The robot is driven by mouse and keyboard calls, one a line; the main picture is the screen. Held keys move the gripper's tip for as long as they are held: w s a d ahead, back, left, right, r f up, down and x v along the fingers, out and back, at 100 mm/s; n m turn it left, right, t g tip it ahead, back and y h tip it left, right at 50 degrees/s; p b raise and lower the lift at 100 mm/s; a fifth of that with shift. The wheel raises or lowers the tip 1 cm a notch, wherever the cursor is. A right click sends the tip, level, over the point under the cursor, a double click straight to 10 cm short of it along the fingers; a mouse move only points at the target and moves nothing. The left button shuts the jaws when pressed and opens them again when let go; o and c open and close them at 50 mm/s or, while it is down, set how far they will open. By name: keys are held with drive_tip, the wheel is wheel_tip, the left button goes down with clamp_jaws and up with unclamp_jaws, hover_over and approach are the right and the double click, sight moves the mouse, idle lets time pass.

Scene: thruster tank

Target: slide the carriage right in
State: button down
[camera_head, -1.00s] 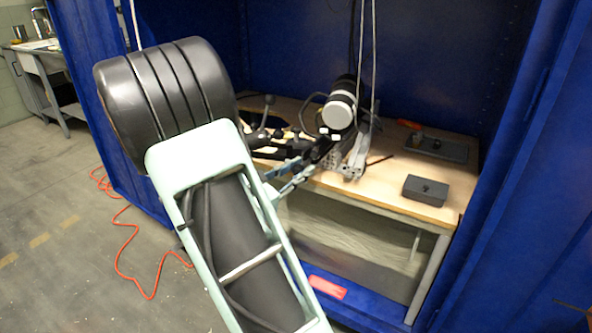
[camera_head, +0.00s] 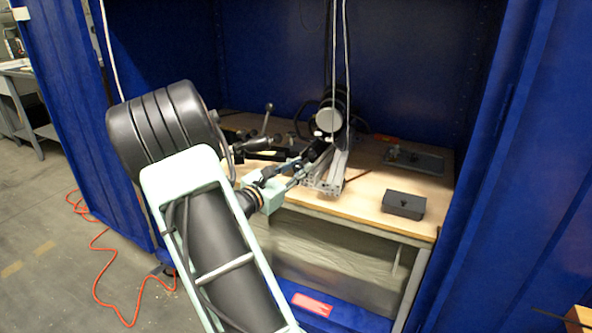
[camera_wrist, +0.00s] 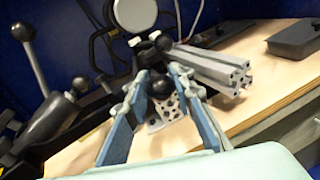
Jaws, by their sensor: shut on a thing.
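The carriage bears a black and white cylindrical thruster (camera_head: 328,120), whose pale round end (camera_wrist: 134,14) shows at the top of the wrist view. A perforated metal plate (camera_wrist: 170,108) and a dark round knob (camera_wrist: 162,86) sit below it. My gripper (camera_wrist: 160,88) has its two blue-grey fingers on either side of this knob and is shut on it. The gripper also shows in the head view (camera_head: 290,180), at the front of the carriage. The aluminium rail (camera_wrist: 222,68) runs back along the right side of the knob; it also shows in the head view (camera_head: 335,172).
The wooden bench (camera_head: 370,195) stands inside a blue enclosure above a clear tank (camera_head: 335,262). A dark lidded box (camera_head: 403,204) and a dark tray (camera_head: 415,160) lie right of the rail. A lever clamp (camera_wrist: 38,75) stands on the left. Two pale cables (camera_head: 340,50) hang down behind.

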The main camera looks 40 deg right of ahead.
drive_tip(key=shift+d, duration=0.1)
drive_tip(key=c, duration=1.7)
unclamp_jaws()
drive_tip(key=shift+o, duration=0.2)
drive_tip(key=s+a, duration=0.2)
drive_tip(key=a, duration=0.9)
drive_tip(key=shift+a, duration=0.35)
drive_tip(key=shift+s, duration=0.15)
